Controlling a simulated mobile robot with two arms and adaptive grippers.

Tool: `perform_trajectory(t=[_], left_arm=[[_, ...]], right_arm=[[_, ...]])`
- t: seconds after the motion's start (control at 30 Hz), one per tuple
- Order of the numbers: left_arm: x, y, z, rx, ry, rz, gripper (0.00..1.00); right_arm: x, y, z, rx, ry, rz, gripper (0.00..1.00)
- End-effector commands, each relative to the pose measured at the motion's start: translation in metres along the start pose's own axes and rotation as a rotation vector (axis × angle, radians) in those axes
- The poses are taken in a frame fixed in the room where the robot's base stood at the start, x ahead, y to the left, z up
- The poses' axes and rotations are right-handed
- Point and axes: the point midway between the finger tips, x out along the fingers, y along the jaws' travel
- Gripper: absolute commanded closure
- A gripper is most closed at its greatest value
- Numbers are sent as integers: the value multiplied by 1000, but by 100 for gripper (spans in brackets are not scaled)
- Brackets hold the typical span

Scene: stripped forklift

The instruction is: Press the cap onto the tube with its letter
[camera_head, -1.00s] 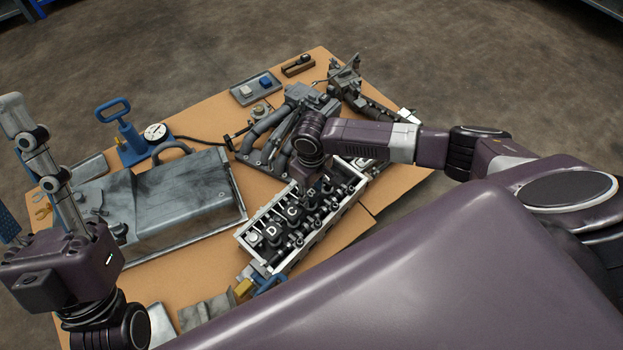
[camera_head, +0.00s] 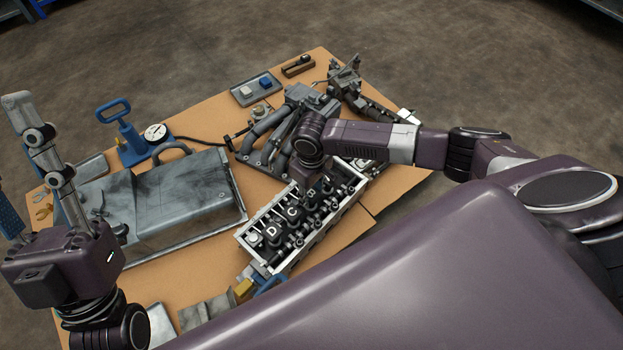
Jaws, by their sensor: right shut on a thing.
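A pale-rimmed cylinder head (camera_head: 325,226) lies on the bench with rows of dark round parts. White letters D (camera_head: 271,231), C (camera_head: 292,212) and B (camera_head: 310,195) show on dark tops in a line along it. I cannot tell whether these tops are caps or tubes. My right gripper (camera_head: 313,182) points down at the far part of the head, just beyond the B. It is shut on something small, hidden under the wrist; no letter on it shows. My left gripper (camera_head: 55,195) is at the left, fingers upward, away from the head; its opening is unclear.
A big grey metal cover (camera_head: 190,195) lies left of the head. A blue hand pump with gauge (camera_head: 130,140), a grey manifold (camera_head: 265,135) and a small tray with blue and white blocks (camera_head: 256,88) stand farther back.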

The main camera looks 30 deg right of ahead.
Motion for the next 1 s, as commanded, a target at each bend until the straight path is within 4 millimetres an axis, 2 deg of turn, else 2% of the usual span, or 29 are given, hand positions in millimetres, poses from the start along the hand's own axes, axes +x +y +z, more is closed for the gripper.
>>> perform_trajectory(t=[1.0], left_arm=[[0,-1,6,2,-30,-1,64]], right_arm=[[0,0,0,0,0,0,94]])
